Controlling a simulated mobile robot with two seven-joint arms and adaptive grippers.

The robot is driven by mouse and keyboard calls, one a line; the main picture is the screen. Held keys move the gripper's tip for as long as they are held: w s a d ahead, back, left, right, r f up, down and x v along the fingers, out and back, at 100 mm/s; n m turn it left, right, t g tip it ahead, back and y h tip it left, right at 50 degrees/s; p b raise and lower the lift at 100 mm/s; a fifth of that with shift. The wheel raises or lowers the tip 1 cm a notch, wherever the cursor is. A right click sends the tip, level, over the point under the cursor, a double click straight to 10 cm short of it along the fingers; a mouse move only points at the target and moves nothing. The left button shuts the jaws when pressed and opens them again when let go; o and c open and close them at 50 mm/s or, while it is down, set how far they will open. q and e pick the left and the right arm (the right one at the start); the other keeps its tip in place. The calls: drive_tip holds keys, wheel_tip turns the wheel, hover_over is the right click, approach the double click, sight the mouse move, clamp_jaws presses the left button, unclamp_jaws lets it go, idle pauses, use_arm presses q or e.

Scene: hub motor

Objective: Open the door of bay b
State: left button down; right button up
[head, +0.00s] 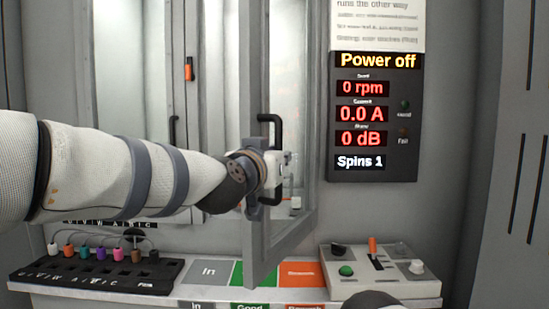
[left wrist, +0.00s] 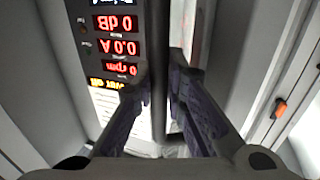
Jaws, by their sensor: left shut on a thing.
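A glazed door with a grey frame (head: 262,262) stands at an angle out over the counter in the middle of the head view, swung partly open. Its black bar handle (head: 279,130) is on the near side. My left gripper (head: 283,168) is shut on this handle. In the left wrist view, upside down, the fingers of my left gripper (left wrist: 160,105) close on both sides of the dark upright handle bar (left wrist: 158,60). My left arm hides part of the door and the opening left of it. No bay letter is readable on the door.
A display panel (head: 375,170) reading "Power off" is on the wall right of the door. A control box (head: 385,290) with a lever and knobs sits below it. A connector block (head: 90,275) is at left. Another black handle (head: 173,132) and an orange piece (head: 189,68) are behind.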

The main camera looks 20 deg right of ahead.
use_arm(q)
drive_tip(key=c, duration=1.6)
unclamp_jaws()
drive_tip(key=v, duration=1.2)
